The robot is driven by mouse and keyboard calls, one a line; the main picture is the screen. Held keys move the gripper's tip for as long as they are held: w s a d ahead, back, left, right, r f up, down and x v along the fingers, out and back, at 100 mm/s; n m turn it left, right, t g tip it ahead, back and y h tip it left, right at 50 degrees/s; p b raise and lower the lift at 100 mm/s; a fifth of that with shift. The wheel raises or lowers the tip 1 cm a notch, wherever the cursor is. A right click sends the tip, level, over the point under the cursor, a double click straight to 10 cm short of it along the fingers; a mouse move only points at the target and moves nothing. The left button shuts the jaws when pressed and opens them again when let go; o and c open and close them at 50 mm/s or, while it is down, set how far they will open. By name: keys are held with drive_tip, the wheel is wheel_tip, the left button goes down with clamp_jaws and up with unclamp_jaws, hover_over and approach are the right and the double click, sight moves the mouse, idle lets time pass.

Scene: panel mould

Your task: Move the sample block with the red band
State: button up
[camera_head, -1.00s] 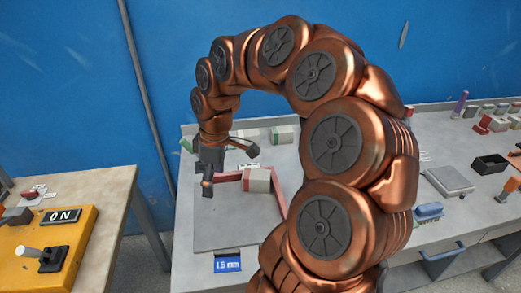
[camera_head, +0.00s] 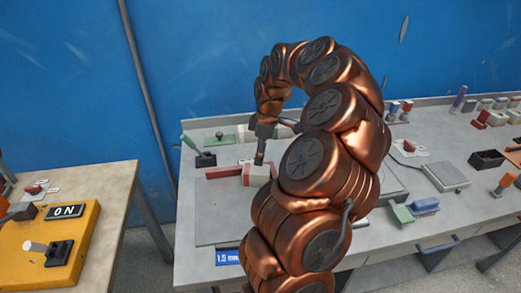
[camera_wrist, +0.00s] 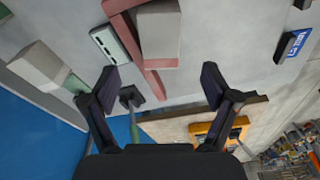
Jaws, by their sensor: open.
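A pale sample block with a red band (camera_head: 257,174) sits on the bench plate against the red angled frame (camera_head: 224,172). In the wrist view the pale block (camera_wrist: 158,32) shows in the corner of the red frame (camera_wrist: 128,38), with a reddish strip along its lower edge. My gripper (camera_head: 262,152) is near the block, just behind it in the head view; my arm covers part of that area. In the wrist view my gripper (camera_wrist: 160,76) has its fingers wide apart with nothing between them, and the block lies beyond the fingertips.
A pale block with a green band (camera_wrist: 40,66) and a black lever with green handle (camera_head: 203,158) are near the frame. A small white slotted piece (camera_wrist: 110,45) lies beside the frame. A blue label (camera_head: 229,257) marks the front edge. The plate's front left is clear.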

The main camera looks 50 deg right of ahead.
sight(257, 168)
drive_tip(key=shift+w+a+f+p, duration=0.15)
drive_tip(key=shift+f+p, duration=0.25)
drive_tip(key=shift+f, duration=0.8)
drive_tip(key=shift+w+a+f+p, duration=0.15)
drive_tip(key=shift+f+p, duration=0.3)
drive_tip(key=shift+f, duration=0.8)
drive_tip(key=shift+w+f+p, duration=0.15)
drive_tip(key=shift+f+p, duration=0.25)
drive_tip(key=shift+f, duration=0.8)
drive_tip(key=c, duration=1.5)
drive_tip(key=shift+d, duration=0.1)
